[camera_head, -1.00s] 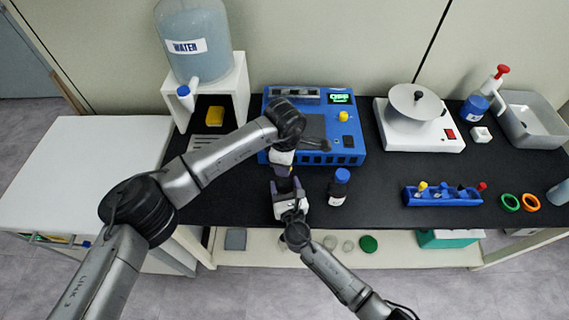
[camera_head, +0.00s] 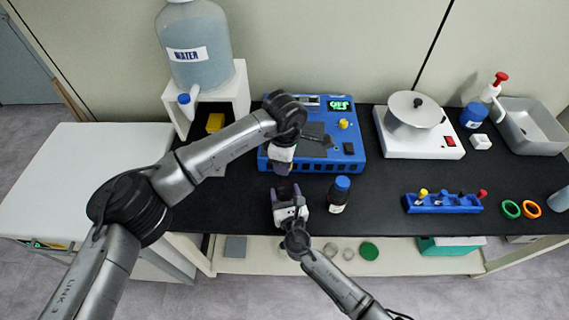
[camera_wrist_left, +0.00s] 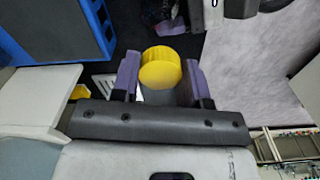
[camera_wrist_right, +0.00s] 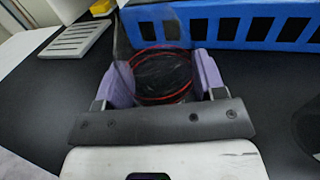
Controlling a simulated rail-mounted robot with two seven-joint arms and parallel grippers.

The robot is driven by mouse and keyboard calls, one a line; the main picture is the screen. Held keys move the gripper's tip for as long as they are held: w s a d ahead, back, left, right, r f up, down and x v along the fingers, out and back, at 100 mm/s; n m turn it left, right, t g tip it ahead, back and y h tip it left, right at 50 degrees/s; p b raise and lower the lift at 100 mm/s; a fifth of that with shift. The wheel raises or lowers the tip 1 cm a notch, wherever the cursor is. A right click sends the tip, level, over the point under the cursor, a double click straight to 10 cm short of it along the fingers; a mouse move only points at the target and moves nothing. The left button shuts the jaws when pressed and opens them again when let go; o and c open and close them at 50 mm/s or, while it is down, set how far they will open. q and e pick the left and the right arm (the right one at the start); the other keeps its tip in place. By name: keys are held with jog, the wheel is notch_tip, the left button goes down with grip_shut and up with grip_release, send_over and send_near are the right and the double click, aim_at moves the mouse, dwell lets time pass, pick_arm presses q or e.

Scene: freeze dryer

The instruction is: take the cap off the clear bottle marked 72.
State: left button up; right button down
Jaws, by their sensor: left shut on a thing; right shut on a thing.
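My left gripper (camera_head: 281,168) points down above my right gripper (camera_head: 289,200), with a small gap between them in the head view. In the left wrist view its purple fingers are shut on a round yellow cap (camera_wrist_left: 160,70). In the right wrist view my right gripper is shut on a clear bottle (camera_wrist_right: 160,78), which shows dark inside with thin red rings. No cap shows on this bottle there. The number 72 cannot be read in any view.
The blue device (camera_head: 348,150) is behind. A blue rack (camera_head: 443,204) is farther right. A water tank (camera_head: 195,45) stands back left. The black tabletop between bottle and rack is clear.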

jog(key=shift+c, duration=0.7)
grip_release()
jog(key=shift+s, duration=0.1)
